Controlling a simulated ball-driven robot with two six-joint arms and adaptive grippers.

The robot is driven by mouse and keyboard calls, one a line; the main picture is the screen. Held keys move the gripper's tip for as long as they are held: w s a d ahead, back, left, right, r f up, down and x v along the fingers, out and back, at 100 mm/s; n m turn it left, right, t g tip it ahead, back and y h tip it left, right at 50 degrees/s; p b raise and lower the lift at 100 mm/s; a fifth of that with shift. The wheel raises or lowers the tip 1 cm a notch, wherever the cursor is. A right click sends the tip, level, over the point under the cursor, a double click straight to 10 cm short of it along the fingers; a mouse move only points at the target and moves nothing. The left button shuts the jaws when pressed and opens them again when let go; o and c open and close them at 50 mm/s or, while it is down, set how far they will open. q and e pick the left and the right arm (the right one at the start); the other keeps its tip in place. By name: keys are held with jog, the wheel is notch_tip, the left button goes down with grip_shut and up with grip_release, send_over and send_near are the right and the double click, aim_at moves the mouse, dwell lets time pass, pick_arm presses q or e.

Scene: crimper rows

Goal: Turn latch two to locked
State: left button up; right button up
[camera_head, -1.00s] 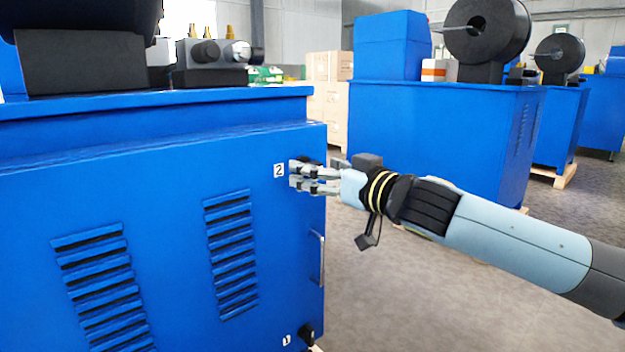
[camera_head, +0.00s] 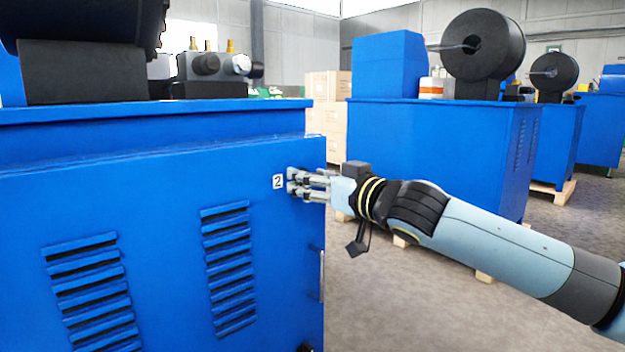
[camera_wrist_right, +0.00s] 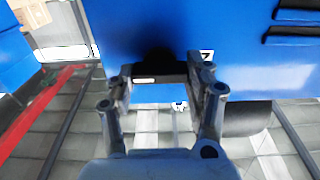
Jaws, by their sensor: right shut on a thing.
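The blue cabinet door (camera_head: 150,200) fills the left of the head view. A white label "2" (camera_head: 279,181) sits near its upper right edge and shows in part in the wrist view (camera_wrist_right: 207,57). My right gripper (camera_head: 291,180) is at the door just right of this label. In the wrist view its fingers (camera_wrist_right: 160,82) are shut on latch two, a dark knob (camera_wrist_right: 157,62) against the blue door. The fingers hide most of the latch in the head view, so its exact angle is hard to tell. My left gripper is not in view.
A door handle (camera_head: 321,275) stands below my right gripper. A dark latch (camera_head: 305,348) is cut off at the bottom edge. Slotted vents (camera_head: 228,270) mark the door. Another blue machine (camera_head: 430,150) stands behind my right arm, with grey floor between.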

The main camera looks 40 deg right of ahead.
jog(key=shift+c, duration=0.6)
jog(key=shift+n, duration=0.4)
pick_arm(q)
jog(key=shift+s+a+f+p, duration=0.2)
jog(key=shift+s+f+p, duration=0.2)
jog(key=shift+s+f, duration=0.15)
pick_arm(e)
jog(key=shift+a+f+n, duration=0.1)
jog(key=shift+f+n, duration=0.05)
jog(key=shift+n, duration=4.1)
jog(key=shift+a+f+n, duration=0.1)
jog(key=shift+n, duration=4.15)
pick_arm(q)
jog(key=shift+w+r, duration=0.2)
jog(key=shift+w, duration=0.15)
